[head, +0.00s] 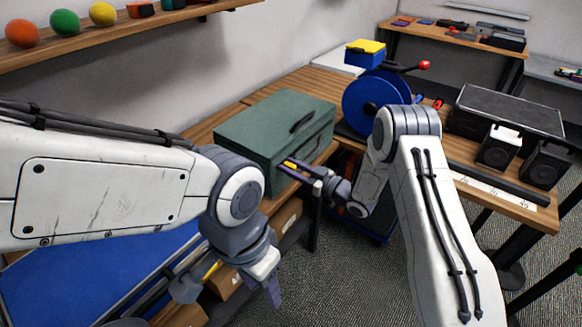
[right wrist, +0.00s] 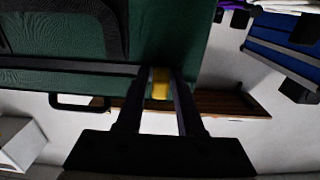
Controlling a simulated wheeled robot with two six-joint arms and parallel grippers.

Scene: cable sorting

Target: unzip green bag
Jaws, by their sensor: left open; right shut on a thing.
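The green bag (head: 275,125) is a boxy case with a dark handle, on the wooden table in the middle of the head view. In the right wrist view the bag (right wrist: 165,30) fills the upper left, with a dark band running across it. My right gripper (head: 290,167) is at the bag's lower right side. Its fingers (right wrist: 160,75) are shut on a small yellow piece (right wrist: 160,84), which looks like the zipper pull. My left gripper (head: 228,291) is open, lower down and in front of the table, apart from the bag. The zipper's opening cannot be made out.
A blue reel (head: 371,105) stands right of the bag, with a blue and yellow block (head: 365,53) above it. Speakers (head: 499,151) stand on the right table. A shelf (head: 120,34) with balls is at upper left. A blue surface (head: 75,285) lies below my left arm.

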